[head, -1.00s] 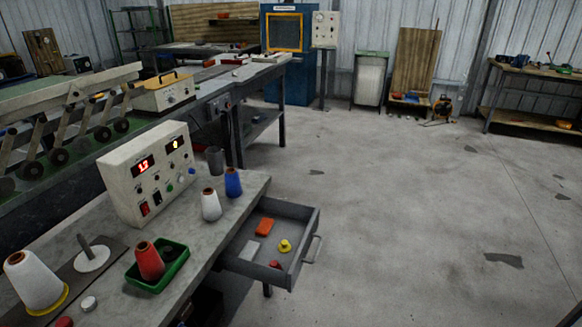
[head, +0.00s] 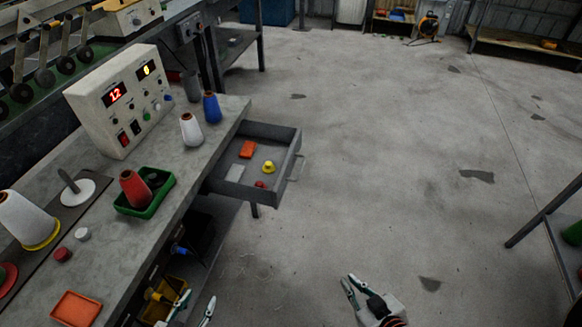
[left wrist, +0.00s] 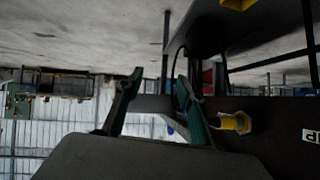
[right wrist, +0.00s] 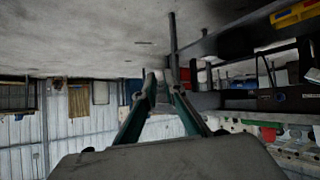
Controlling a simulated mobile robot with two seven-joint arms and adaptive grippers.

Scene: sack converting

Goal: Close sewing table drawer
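The grey drawer (head: 262,202) of the sewing table (head: 190,172) stands pulled out from the table's right side in the head view. A bar handle (head: 296,168) is on its outer front. Inside lie an orange block (head: 248,149), a pale flat piece (head: 235,172), a yellow bobbin-like piece (head: 268,167) and a small red piece (head: 260,184). My left gripper (head: 192,306) is open and empty at the bottom edge, beside the table and well short of the drawer. My right gripper (head: 352,284) is open and empty over the floor, right of and nearer than the drawer.
The tabletop holds a control box (head: 122,100), thread cones (head: 191,130), a green tray (head: 146,208) and an orange tray (head: 76,308). Yellow bins (head: 165,297) sit below the table. Another table (head: 552,222) stands at the right edge. The floor right of the drawer is clear.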

